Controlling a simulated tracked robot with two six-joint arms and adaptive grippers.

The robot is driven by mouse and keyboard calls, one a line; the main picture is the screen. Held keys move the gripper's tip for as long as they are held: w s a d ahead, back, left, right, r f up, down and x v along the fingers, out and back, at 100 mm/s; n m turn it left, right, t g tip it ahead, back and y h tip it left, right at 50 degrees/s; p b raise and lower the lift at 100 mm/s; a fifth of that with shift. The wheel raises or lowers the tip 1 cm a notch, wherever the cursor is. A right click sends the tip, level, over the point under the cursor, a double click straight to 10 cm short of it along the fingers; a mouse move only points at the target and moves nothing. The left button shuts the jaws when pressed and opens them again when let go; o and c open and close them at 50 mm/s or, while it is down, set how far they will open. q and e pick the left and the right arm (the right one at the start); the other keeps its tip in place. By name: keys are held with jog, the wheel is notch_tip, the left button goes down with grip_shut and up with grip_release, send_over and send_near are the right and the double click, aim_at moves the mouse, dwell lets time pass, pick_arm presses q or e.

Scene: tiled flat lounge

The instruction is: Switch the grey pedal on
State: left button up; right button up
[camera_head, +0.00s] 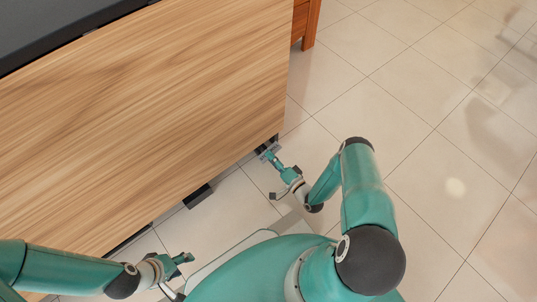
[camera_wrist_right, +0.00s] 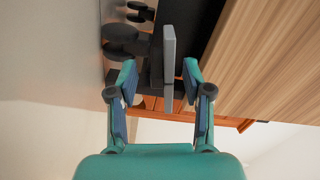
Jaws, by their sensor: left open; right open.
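The grey pedal (camera_wrist_right: 168,50) shows in the right wrist view as a flat light-grey bar beside the wooden panel. My right gripper (camera_wrist_right: 159,72) is open, with one finger on each side of the bar's near part; I cannot tell whether either touches it. In the head view my right gripper (camera_head: 268,154) is low by the bottom right corner of the wooden panel, where the pedal is mostly hidden. My left gripper (camera_head: 184,259) is open and empty, at the lower left, away from the panel.
A large wooden-fronted unit (camera_head: 150,110) with a dark top fills the left. A dark block (camera_head: 197,196) sits under its lower edge. Dark round parts (camera_wrist_right: 120,36) stand beside the pedal. An orange-brown wooden piece (camera_head: 306,24) stands behind. The tiled floor (camera_head: 440,110) to the right is clear.

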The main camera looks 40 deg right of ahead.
jog(key=s, duration=0.5)
jog(key=shift+d, duration=0.2)
